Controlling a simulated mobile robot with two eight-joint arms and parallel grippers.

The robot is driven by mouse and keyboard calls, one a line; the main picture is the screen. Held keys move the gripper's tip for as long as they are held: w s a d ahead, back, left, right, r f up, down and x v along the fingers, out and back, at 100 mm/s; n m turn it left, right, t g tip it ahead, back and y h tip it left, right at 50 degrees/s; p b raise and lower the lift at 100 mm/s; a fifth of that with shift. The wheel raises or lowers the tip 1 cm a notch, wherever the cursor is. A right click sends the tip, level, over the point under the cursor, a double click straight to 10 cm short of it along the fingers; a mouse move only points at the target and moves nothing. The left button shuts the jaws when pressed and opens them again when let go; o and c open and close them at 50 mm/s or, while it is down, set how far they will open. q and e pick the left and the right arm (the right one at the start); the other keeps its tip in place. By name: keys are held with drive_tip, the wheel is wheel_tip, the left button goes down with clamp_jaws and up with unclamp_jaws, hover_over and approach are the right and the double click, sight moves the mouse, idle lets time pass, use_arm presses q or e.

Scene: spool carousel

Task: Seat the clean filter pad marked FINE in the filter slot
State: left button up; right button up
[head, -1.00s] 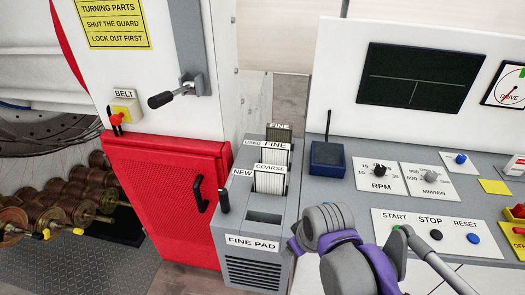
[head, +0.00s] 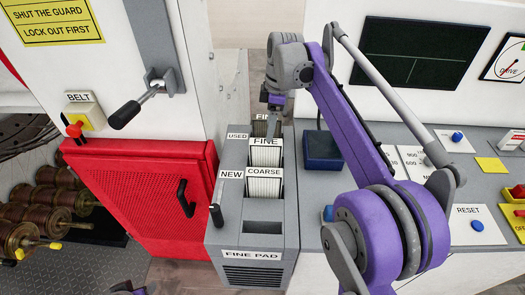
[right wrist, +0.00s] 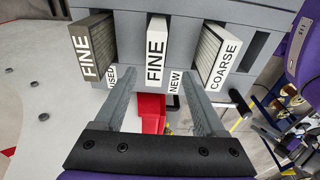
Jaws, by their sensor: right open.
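The clean FINE pad (head: 265,155), with pale edges and a white label, stands in the rack between a dark-edged FINE pad (head: 263,126) behind and the COARSE pad (head: 264,188) in front. In the right wrist view the clean FINE pad (right wrist: 157,50) is in line with the gap between my fingers, ahead of them. My right gripper (head: 273,118) is open and empty, over the back of the rack; it also shows in the right wrist view (right wrist: 158,88). An empty slot (head: 263,226) lies in front, above the FINE PAD label. My left gripper is not in view.
A small lever (head: 216,214) stands left of the slot. A red guard (head: 135,205) with a black handle is at the left. A blue box (head: 322,150) with a dark rod is right of the rack. The control panel (head: 470,225) lies beyond my right arm.

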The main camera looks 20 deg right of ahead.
sight(266, 147)
drive_tip(key=f, duration=0.4)
drive_tip(key=shift+w+a, duration=0.1)
drive_tip(key=shift+a, duration=0.1)
drive_tip(key=f, duration=0.2)
drive_tip(key=w+f, duration=0.1)
drive_tip(key=f, duration=0.1)
drive_tip(key=shift+a+f, duration=0.2)
drive_tip(key=shift+f, duration=0.4)
drive_tip(key=shift+f, duration=0.25)
clamp_jaws()
idle(1.2)
